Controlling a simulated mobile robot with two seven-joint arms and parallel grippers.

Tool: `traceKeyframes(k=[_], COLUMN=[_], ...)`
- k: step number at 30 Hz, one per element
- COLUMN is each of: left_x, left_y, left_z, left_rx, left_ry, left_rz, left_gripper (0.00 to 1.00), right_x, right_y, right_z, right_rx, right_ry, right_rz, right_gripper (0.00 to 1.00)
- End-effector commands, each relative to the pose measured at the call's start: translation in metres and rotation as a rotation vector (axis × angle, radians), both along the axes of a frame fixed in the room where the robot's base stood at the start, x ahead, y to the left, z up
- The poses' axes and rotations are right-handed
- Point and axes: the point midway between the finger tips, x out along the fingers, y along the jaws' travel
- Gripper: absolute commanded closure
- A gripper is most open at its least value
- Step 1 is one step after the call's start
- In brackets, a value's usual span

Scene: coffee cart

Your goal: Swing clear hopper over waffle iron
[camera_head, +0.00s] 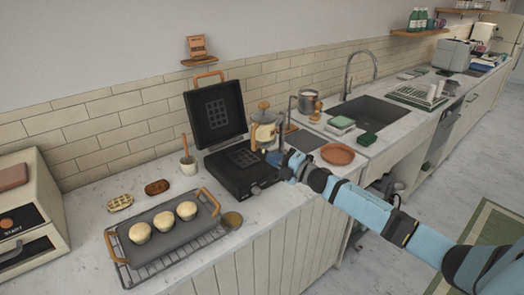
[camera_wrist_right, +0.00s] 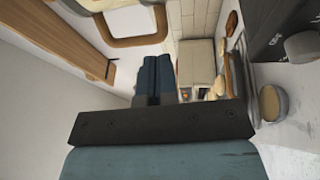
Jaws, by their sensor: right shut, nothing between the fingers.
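The clear hopper (camera_head: 264,134) has a pale filling and a wooden knob on its lid. In the head view it hangs beside a dark post (camera_head: 290,116), at the right edge of the waffle iron (camera_head: 240,176). The waffle iron is black and its lid (camera_head: 215,112) stands open with a wooden handle on top. My right gripper (camera_head: 277,160) is just below and right of the hopper, at the iron's right side. Its fingers (camera_wrist_right: 160,76) are together with nothing between them in the wrist view. Whether it touches the hopper or post cannot be told. My left gripper is out of view.
A terracotta plate (camera_head: 338,154) and the sink (camera_head: 370,115) are at the right.

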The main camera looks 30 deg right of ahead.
Motion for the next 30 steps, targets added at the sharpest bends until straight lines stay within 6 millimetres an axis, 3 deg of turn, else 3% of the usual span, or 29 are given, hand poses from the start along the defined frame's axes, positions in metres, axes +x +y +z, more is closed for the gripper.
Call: traceKeyframes(k=[3,9,24,30], left_x=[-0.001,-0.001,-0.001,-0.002], left_y=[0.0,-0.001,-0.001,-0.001], left_z=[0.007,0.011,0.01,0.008], left_rx=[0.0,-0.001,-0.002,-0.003], left_ry=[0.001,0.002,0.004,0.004], left_rz=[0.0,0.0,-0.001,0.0], left_gripper=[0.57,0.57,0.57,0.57], right_x=[0.019,0.036,0.04,0.054], right_y=[0.008,0.016,0.019,0.03], right_z=[0.006,0.005,0.005,0.005], right_rx=[0.001,0.0,0.001,0.002], right_ry=[-0.002,0.0,0.0,-0.002], right_rz=[0.0,0.0,-0.005,-0.061], right_gripper=[1.0,1.0,1.0,1.0])
